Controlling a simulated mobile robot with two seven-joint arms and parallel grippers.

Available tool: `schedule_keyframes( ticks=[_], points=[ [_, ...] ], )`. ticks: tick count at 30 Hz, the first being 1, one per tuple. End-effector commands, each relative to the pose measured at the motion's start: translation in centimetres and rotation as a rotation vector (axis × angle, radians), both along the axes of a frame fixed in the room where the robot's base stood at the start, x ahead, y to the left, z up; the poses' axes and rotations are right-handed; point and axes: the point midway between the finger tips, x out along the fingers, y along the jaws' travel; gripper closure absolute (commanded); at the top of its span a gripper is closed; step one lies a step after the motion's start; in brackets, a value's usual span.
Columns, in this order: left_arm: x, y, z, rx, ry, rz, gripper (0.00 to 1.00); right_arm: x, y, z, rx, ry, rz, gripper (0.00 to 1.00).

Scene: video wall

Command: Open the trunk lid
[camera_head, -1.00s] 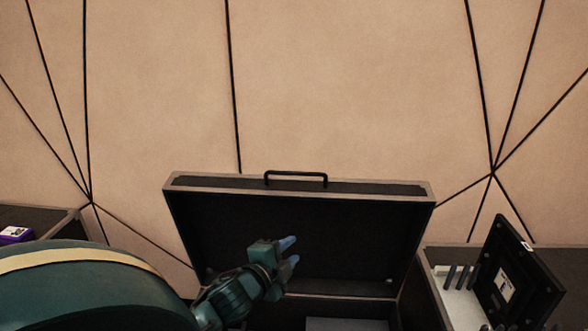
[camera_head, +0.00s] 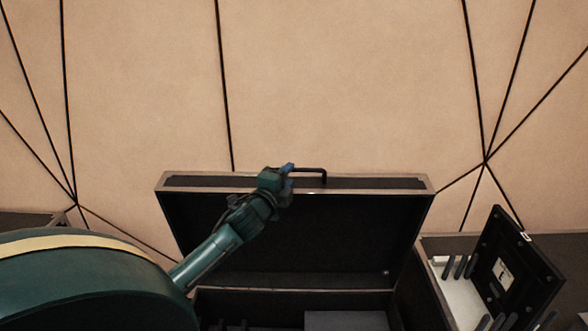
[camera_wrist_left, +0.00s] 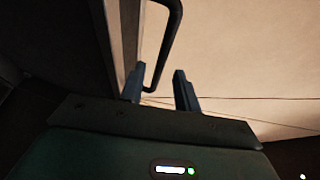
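The trunk lid (camera_head: 330,235) stands raised, its dark inside facing me, above the open trunk. A black handle (camera_head: 326,173) is on the lid's top edge. My left gripper (camera_head: 286,170) is at that top edge, by the left end of the handle. In the left wrist view the fingers (camera_wrist_left: 158,88) are apart, and the handle (camera_wrist_left: 172,45) reaches down close to the left finger. I cannot tell whether they touch. My right gripper is not in view.
An open case (camera_head: 462,298) with a light interior and a raised black panel (camera_head: 515,270) stands at the right. A dark surface (camera_head: 30,220) lies at the far left. The tan panelled wall (camera_head: 340,80) rises behind the trunk.

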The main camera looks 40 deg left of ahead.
Motion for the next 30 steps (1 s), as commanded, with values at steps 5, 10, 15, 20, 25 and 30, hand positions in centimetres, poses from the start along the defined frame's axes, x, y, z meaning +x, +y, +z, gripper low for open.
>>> schedule_keyframes(
  ticks=[5,10,15,20,25,30],
  points=[
    [2.7,0.8,0.0,-0.002,-0.001,0.001,0.68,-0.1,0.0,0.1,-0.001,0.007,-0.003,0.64],
    [4.0,1.2,-0.1,-0.001,0.001,0.0,0.68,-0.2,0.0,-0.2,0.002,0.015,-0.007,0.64],
    [4.3,1.3,-0.2,0.0,0.001,-0.001,0.68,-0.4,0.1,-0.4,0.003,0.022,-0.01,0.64],
    [4.3,1.3,-0.2,-0.001,0.001,-0.001,0.68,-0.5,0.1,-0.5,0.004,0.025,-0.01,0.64],
    [4.3,1.3,-0.2,-0.001,0.001,-0.001,0.8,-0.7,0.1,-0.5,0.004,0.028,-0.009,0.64],
    [4.2,1.3,-0.2,-0.001,0.001,-0.001,0.94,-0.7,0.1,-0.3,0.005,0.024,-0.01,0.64]
  ],
)
